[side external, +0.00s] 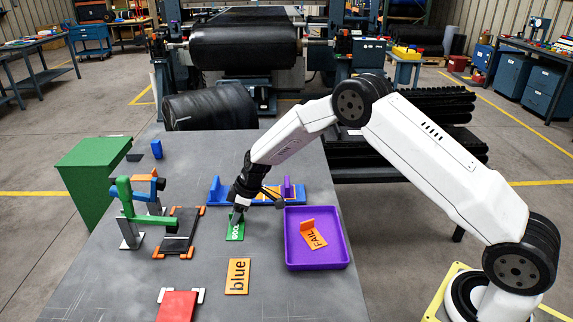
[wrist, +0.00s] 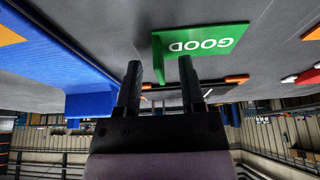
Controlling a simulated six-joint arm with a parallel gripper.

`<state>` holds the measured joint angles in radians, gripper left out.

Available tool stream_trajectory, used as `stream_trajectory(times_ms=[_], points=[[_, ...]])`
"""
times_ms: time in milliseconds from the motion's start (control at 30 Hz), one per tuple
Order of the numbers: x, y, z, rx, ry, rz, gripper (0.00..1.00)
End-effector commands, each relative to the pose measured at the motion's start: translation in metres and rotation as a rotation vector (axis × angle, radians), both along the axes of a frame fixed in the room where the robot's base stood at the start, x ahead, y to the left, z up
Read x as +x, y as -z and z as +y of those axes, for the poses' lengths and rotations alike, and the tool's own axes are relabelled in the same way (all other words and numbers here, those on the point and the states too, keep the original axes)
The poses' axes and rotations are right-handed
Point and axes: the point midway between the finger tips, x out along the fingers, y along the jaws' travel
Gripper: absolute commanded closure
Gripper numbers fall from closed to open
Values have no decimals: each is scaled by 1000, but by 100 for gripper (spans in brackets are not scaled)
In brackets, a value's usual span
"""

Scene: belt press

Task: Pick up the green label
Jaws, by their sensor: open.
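The green label (side external: 234,235) lies flat on the grey table, left of the purple tray. In the wrist view its face (wrist: 207,42) reads GOOD, and an upright green tab (wrist: 159,58) stands along one edge. My gripper (side external: 238,212) points down at the label, over its far part. In the wrist view my gripper (wrist: 159,65) is open. The tab appears between the two dark fingers, with a gap on each side. In the side view the fingers hide the tab and part of the label.
A purple tray (side external: 317,266) holds an orange FAIL label (side external: 313,237). A blue rack (side external: 216,195) stands just behind my gripper. A green and orange fixture (side external: 140,205) and a red block (side external: 177,306) are left.

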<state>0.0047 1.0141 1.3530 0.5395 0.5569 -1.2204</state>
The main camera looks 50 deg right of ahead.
Motion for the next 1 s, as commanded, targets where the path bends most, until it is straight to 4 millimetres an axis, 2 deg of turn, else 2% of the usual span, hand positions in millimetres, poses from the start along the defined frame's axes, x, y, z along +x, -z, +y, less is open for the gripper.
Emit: stream_trajectory(times_ms=[567, 733, 1000], points=[[1, 3, 1, 0, 0, 0, 50], [1, 3, 1, 0, 0, 0, 100], [1, 2, 1, 0, 0, 0, 100]])
